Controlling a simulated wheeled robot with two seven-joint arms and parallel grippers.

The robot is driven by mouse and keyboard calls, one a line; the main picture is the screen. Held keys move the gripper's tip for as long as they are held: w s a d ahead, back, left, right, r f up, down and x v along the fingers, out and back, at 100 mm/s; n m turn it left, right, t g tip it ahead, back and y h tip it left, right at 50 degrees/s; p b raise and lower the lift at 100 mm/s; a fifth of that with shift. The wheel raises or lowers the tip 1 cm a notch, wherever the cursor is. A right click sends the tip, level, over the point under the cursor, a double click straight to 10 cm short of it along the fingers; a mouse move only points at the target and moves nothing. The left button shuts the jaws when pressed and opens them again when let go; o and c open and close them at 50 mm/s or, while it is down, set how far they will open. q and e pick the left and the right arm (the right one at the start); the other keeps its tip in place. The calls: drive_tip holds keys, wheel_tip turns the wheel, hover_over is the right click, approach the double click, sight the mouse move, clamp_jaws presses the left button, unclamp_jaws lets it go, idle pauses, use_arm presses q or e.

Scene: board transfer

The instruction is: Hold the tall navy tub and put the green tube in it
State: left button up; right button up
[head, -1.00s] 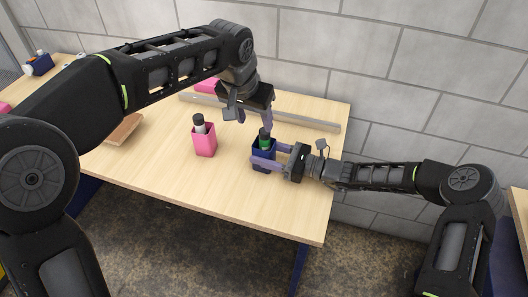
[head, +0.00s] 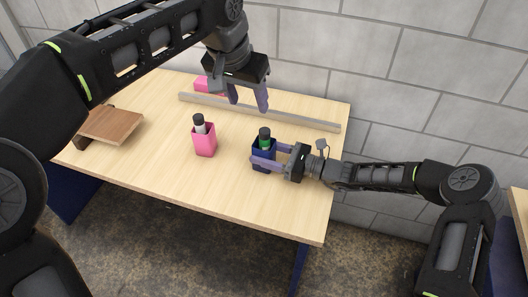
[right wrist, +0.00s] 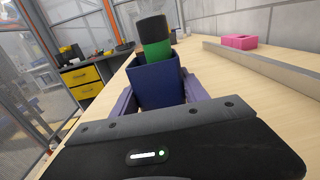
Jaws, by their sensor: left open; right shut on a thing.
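The tall navy tub (head: 262,161) stands upright on the table, toward its right side. My right gripper (head: 266,156) is shut on it, with one finger on each side. The green tube (head: 265,143), with a black cap, stands inside the tub with its upper part above the rim. In the right wrist view the tube (right wrist: 157,48) leans slightly in the navy tub (right wrist: 157,85); its lower part is hidden by the walls. My left gripper (head: 249,103) is open and empty, above the table behind the tub and apart from the tube.
A pink tub (head: 204,144) holding a black-capped tube (head: 199,125) stands left of the navy tub. A grey rail (head: 300,118) runs along the back, with a pink block (head: 208,86) behind it. A wooden board (head: 112,124) is at the left. The table front is clear.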

drive_tip(key=o, duration=1.4)
drive_tip(key=shift+o, duration=0.2)
drive_tip(key=shift+d, duration=0.15)
drive_tip(key=v, duration=1.1)
drive_tip(key=shift+s+d, duration=0.2)
drive_tip(key=shift+d, duration=0.1)
